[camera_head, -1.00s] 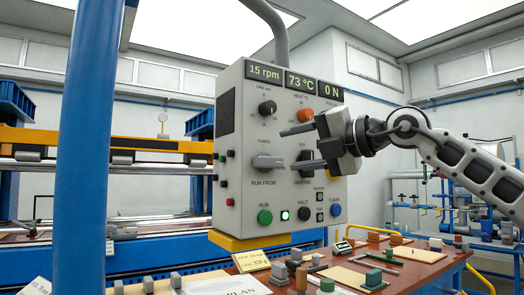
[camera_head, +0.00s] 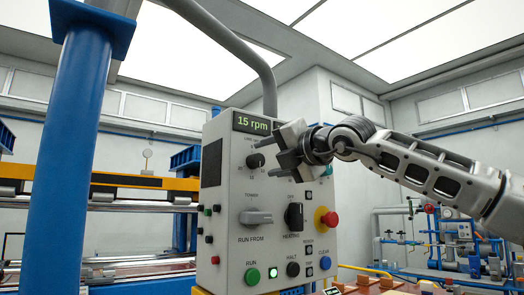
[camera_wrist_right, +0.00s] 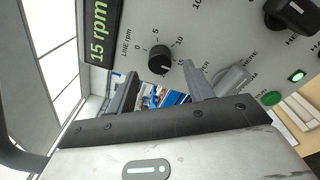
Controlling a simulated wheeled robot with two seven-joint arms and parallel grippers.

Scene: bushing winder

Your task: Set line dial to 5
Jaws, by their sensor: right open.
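The line dial (camera_head: 256,160) is a small black round knob on the upper left face of the grey control panel (camera_head: 228,226). In the wrist view the black knob (camera_wrist_right: 159,61) sits under the label "LINE rpm", with 0, 5, 10 and 15 marked around it. The display (camera_head: 252,123) above it reads 15 rpm. My right gripper (camera_head: 271,159) is open just to the right of the dial; in the wrist view its fingers (camera_wrist_right: 162,82) lie below the knob, apart from it. My left gripper is not in view.
A tower selector (camera_head: 256,217), a heating knob (camera_head: 294,216), a red stop button (camera_head: 328,218) and green, black and blue buttons lie lower on the panel. My arm hides the panel's upper right. A blue post (camera_head: 68,160) stands at left.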

